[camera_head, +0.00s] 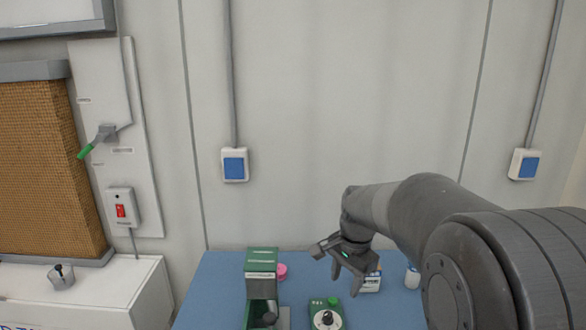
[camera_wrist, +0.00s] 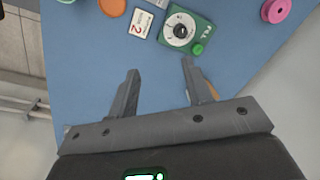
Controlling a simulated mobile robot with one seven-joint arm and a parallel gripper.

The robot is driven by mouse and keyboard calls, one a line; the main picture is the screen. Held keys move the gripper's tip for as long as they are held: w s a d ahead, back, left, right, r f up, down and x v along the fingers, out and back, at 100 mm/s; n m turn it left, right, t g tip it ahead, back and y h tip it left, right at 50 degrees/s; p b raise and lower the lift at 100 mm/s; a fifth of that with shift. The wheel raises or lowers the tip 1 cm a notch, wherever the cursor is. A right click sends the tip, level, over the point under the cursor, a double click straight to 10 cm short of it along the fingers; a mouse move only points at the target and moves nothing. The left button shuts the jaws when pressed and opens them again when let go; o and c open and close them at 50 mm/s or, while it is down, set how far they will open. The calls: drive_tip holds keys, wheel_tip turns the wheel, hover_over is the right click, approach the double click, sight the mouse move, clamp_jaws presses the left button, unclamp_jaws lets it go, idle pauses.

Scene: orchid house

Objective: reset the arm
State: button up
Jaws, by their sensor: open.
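My gripper (camera_head: 348,278) is open, pointing down above the blue table (camera_head: 210,295) in the head view. Its two fingers also show in the wrist view (camera_wrist: 160,70), spread apart with only blue tabletop between the tips. My arm reaches in from the right side of the head view, bent at the wrist. I see nothing held in the jaws.
A green device with a black knob (camera_head: 327,318) stands on the table near the gripper, beside a taller green and grey unit (camera_head: 261,262). A pink round item (camera_head: 281,271), a white box (camera_head: 371,283) and a white container (camera_head: 412,278) are nearby. A pale wall closes the back.

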drive_tip(key=s+d+r+n+t, duration=0.1)
drive_tip(key=s+n, duration=0.4)
drive_tip(key=s, duration=0.7)
drive_tip(key=s+d+r+n+t, duration=0.1)
drive_tip(key=s+r+n+t, duration=0.2)
drive_tip(key=s, duration=0.9)
drive_tip(key=shift+d+r+n+h, duration=0.35)
drive_tip(key=shift+r+n, duration=0.25)
drive_tip(key=shift+n, duration=0.6)
